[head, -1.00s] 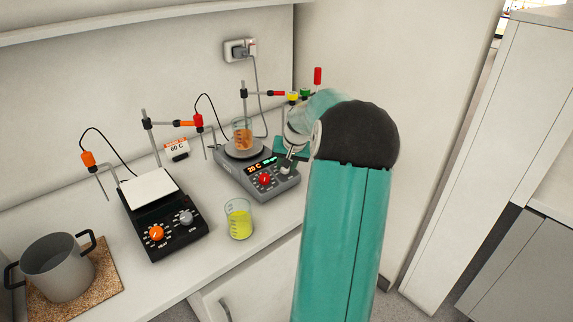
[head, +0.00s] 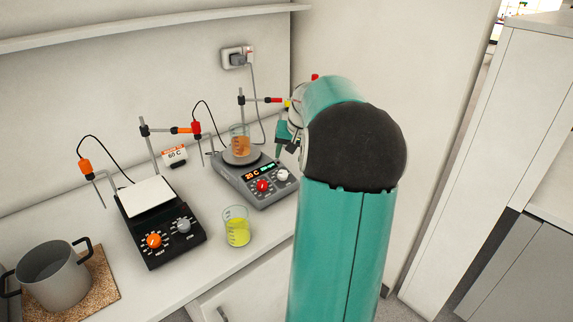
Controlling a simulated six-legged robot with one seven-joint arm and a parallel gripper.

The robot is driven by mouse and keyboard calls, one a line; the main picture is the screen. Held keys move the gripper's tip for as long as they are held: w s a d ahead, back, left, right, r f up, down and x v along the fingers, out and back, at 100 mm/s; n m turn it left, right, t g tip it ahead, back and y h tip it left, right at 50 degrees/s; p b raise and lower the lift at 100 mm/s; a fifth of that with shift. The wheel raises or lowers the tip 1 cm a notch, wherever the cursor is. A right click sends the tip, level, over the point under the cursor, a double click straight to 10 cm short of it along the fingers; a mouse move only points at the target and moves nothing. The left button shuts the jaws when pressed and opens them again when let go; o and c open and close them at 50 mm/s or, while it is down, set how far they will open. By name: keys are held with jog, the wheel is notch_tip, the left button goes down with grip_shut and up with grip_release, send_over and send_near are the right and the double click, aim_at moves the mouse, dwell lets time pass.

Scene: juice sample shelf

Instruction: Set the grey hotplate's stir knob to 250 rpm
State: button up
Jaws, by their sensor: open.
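The grey hotplate (head: 258,193) stands on the counter with a lit display (head: 258,172), a red knob (head: 263,186) and a pale knob (head: 282,175) on its front panel. The labels and the pale knob's exact setting are too small to read. A beaker of orange liquid (head: 240,142) sits on its round top plate. My gripper (head: 286,146) is open, above and behind the pale knob in the picture and apart from it. My arm partly hides it.
A black hotplate (head: 165,250) with orange and grey knobs stands to the left. A beaker of yellow liquid (head: 237,232) stands in front, between the hotplates. A pot (head: 52,278) sits on a cork mat at far left. Stands with probes and cables rise behind.

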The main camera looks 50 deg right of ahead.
jog(key=v, duration=0.4)
jog(key=shift+r, duration=0.3)
jog(key=w+a+r+n, duration=0.2)
jog(key=a, duration=1.1)
jog(key=w+a+r+n, duration=0.2)
jog(key=a+n, duration=0.1)
jog(key=a, duration=0.9)
jog(key=s+a+f+n, duration=0.2)
jog(key=s+a, duration=0.4)
jog(key=a, duration=0.5)
jog(key=s+a+f+n+t+y, duration=0.1)
jog(key=s+a+f+n, duration=0.2)
jog(key=s+a, duration=0.4)
jog(key=a, duration=0.3)
jog(key=shift+s+a+n+y, duration=0.25)
jog(key=shift+a+n+y, duration=0.05)
jog(key=shift+a+n, duration=0.1)
